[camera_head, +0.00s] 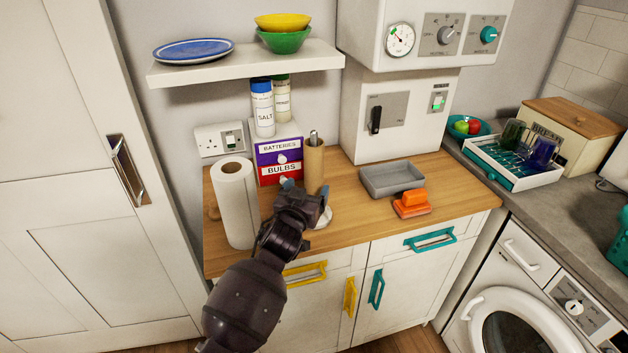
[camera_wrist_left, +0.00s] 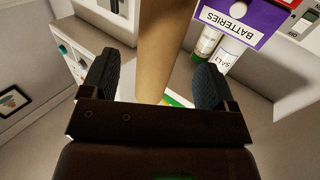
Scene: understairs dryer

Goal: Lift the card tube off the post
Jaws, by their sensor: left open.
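The brown card tube (camera_head: 314,168) stands upright on the wooden worktop, with the metal tip of the post (camera_head: 314,137) showing above its top. A pale round base (camera_head: 323,217) shows at its foot, partly behind my gripper. My left gripper (camera_head: 306,187) is in front of the tube's lower part. In the left wrist view the tube (camera_wrist_left: 154,50) runs between the two spread fingers of my open gripper (camera_wrist_left: 156,85), with gaps on both sides. Whether the fingers touch it cannot be told. The right gripper is not in view.
A paper towel roll (camera_head: 236,203) stands close on the left. Behind are the batteries and bulbs box (camera_head: 280,160) and a salt jar (camera_head: 263,108), under a shelf (camera_head: 245,66). A grey tray (camera_head: 392,179) and orange sponge (camera_head: 412,204) lie to the right.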

